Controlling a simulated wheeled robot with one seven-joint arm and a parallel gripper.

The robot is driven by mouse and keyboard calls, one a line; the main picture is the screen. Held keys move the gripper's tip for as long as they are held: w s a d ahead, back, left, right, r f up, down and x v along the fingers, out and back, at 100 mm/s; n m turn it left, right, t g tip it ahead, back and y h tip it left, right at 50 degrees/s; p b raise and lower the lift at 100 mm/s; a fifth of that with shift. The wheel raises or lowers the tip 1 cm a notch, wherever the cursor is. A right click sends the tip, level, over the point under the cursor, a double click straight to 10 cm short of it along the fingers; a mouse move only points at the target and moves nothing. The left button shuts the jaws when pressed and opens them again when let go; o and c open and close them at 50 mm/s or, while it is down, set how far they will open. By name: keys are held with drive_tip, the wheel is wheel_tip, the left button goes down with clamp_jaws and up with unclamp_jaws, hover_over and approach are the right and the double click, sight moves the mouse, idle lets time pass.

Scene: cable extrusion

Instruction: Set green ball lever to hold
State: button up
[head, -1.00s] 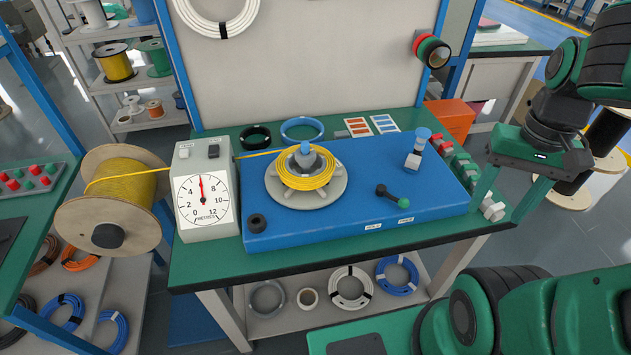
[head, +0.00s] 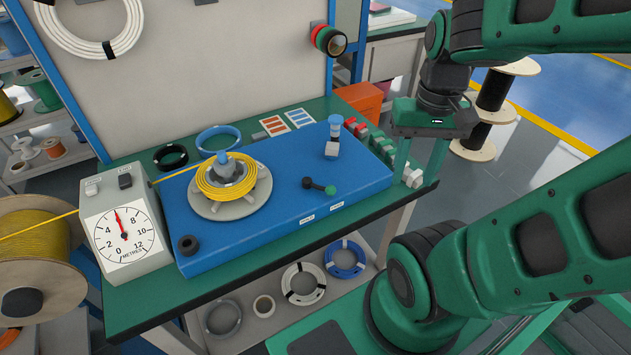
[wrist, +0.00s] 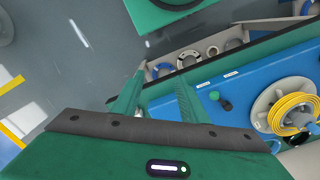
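The green ball lever (head: 319,187) sits on the blue base plate (head: 262,222) of the winder. Its black pivot is at the left and its green ball (head: 330,190) points right, nearer the right label (head: 336,205) than the left label (head: 307,219). The label print is too small to read now; earlier they look like HOLD and FREE. The lever also shows in the wrist view (wrist: 220,101), with the ball towards the labels. My gripper (head: 414,176) is open and empty, to the right of the lever, over the table's right end. Its fingers show apart in the wrist view (wrist: 160,78).
A yellow cable coil (head: 226,178) sits on the winder, left of the lever. A blue-topped post (head: 334,138) stands behind the lever. Red and green clamps (head: 372,142) line the table's right edge. A metre dial (head: 122,232) stands at the left.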

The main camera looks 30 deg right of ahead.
drive_tip(key=shift+s+r, duration=0.35)
drive_tip(key=shift+s, duration=0.1)
drive_tip(key=c, duration=0.5)
drive_tip(key=shift+w+r, duration=0.15)
drive_tip(key=shift+w, duration=0.25)
clamp_jaws()
drive_tip(key=w+a+f+g, duration=0.1)
drive_tip(key=w+a, duration=0.1)
drive_tip(key=w, duration=0.9)
drive_tip(key=w+a+f+g+y, duration=0.1)
drive_tip(key=w+a+f, duration=0.1)
drive_tip(key=w, duration=0.9)
drive_tip(key=shift+w+a+n, duration=0.3)
drive_tip(key=shift+a+n, duration=0.1)
drive_tip(key=shift+a, duration=0.3)
